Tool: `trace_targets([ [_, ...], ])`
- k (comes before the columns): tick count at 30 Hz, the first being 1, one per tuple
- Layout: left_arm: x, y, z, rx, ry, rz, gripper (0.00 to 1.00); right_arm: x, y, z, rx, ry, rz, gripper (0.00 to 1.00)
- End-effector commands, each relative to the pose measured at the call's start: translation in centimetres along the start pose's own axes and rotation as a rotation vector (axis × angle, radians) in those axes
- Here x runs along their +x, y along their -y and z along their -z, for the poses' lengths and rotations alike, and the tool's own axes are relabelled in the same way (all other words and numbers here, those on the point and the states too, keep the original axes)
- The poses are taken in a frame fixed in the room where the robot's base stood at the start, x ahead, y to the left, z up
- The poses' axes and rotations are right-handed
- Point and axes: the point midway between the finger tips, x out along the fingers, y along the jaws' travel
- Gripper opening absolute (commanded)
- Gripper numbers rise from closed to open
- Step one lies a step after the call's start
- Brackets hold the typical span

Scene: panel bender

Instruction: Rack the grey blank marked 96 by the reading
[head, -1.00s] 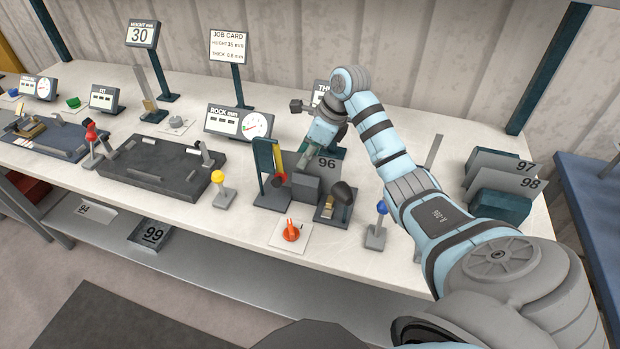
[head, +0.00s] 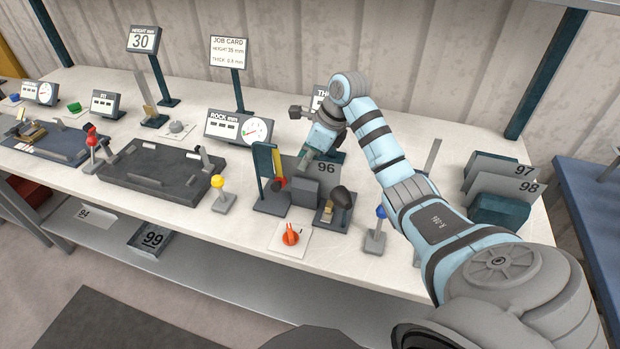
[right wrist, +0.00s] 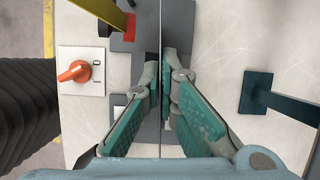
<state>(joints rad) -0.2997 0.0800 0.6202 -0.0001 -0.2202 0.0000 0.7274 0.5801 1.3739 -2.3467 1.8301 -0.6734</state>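The grey blank marked 96 (head: 326,169) stands upright at the small station in the middle of the bench, behind a grey block (head: 304,191). In the right wrist view the blank (right wrist: 161,30) is edge-on, a thin line between the fingers. My right gripper (head: 308,156) reaches it from above; its fingertips (right wrist: 161,72) close in on both faces and appear to grip it. The rock gauge (head: 238,127) shows dashes beside its dial. A display behind my right arm is mostly hidden, its reading unreadable. My left gripper is out of view.
Blanks 97 (head: 500,165) and 98 (head: 505,186) stand in dark holders at right. An orange switch (head: 291,235) and blue-knobbed lever (head: 381,212) are near the front edge. The job card (head: 229,52) reads height 35 mm, thick 0.8 mm. Plates 94 and 99 (head: 152,238) lie below.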

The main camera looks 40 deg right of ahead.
Motion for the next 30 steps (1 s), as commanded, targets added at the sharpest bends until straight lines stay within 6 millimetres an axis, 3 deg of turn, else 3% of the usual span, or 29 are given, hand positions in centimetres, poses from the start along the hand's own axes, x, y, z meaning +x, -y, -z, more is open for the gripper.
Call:
trace_targets([
  [30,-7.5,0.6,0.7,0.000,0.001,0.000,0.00,-8.2,0.1,-3.5,0.000,0.001,0.002,0.00],
])
